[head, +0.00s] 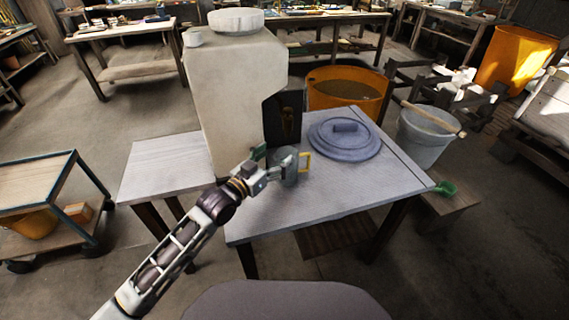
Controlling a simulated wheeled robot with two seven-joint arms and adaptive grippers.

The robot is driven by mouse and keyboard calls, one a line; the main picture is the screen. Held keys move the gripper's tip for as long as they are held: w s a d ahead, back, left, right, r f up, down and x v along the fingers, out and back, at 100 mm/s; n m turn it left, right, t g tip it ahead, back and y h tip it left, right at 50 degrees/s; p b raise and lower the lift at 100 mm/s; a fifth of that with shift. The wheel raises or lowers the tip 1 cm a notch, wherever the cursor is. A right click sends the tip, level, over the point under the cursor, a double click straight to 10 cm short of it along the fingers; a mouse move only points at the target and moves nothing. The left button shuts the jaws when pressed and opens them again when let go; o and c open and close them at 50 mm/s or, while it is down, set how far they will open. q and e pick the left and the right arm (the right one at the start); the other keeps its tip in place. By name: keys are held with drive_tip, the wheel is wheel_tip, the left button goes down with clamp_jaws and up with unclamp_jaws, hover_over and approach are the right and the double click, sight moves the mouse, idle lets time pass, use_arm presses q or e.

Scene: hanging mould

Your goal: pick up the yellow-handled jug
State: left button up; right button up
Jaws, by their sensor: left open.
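The grey jug (288,166) with the yellow handle (305,161) stands upright on the table, close to the large pale block. Its handle points to the right. My left gripper (268,163) is open at the jug's left side and covers part of it. I cannot tell whether the fingers touch the jug. My right gripper is not in view.
The table (375,193) is bare in front and to the right. The tall pale block (230,90) stands left. An orange tub (347,84) and a grey bucket (424,138) stand beyond the table.

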sight(294, 166)
use_arm(q)
drive_tip(key=shift+w+a+r, duration=0.2)
drive_tip(key=shift+w, duration=0.15)
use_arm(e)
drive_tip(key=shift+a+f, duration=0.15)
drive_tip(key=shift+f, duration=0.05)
use_arm(q)
wheel_tip(294, 166, down, 8)
drive_tip(key=shift+f+b, duration=0.1)
drive_tip(key=shift+b, duration=0.65)
drive_tip(key=shift+x, duration=0.85)
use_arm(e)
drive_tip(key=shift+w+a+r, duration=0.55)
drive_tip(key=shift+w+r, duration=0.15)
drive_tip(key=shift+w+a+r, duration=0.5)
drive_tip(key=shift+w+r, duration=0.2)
